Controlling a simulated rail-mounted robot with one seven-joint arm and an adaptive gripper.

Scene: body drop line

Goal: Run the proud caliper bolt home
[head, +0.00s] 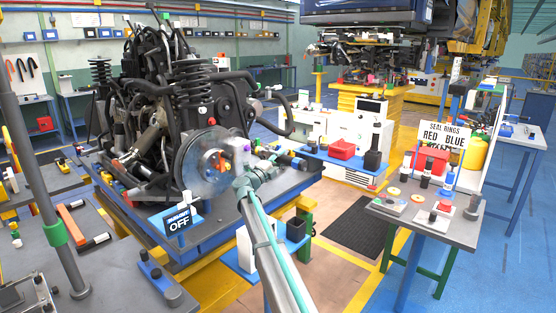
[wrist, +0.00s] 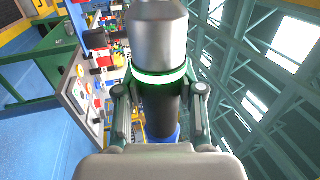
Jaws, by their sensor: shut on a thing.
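My gripper (wrist: 160,108) is shut on a cylindrical tool (wrist: 158,45) in the wrist view. The tool has a silver upper part, a glowing white-green ring, a black body and some blue beyond. In the head view my gripper (head: 258,172) is just right of the brake disc (head: 212,162) on the front of the engine and suspension assembly (head: 165,100). A pale, partly see-through shape with a purple spot (head: 238,148) lies between disc and gripper, probably the caliper area. I cannot make out the proud bolt or whether the tool touches it.
The assembly sits on a blue-edged bench (head: 215,212) with an "OFF" sign (head: 180,222) at its front.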

